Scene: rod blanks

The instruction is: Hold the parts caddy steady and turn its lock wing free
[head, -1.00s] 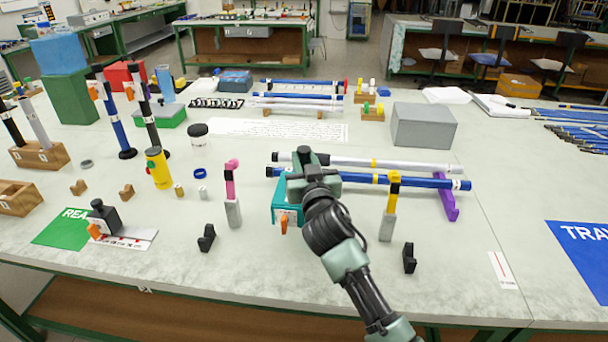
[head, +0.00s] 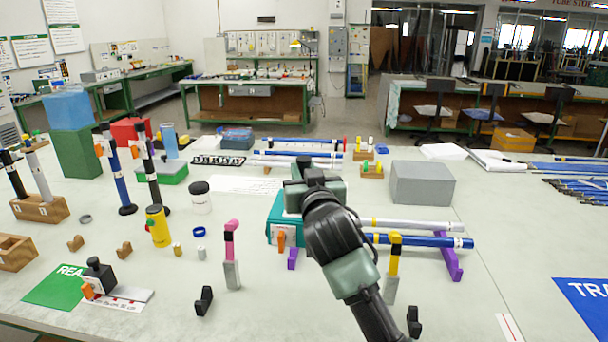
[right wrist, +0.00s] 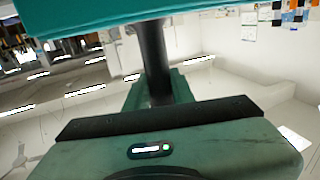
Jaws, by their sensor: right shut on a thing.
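The teal parts caddy (head: 283,208) is in the middle of the head view, held above the table in front of the rods. Its orange lock wing (head: 281,240) points down on the near face. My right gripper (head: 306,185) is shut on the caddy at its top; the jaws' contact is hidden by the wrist. In the right wrist view a teal face of the caddy (right wrist: 110,15) fills the top edge, with a dark post below it. My left gripper is not in view.
A blue rod (head: 420,240) and a white rod (head: 425,225) lie behind, on purple supports (head: 449,257). A pink-topped post (head: 231,255) stands left, a yellow-topped post (head: 392,268) right. A grey box (head: 422,183) is farther back.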

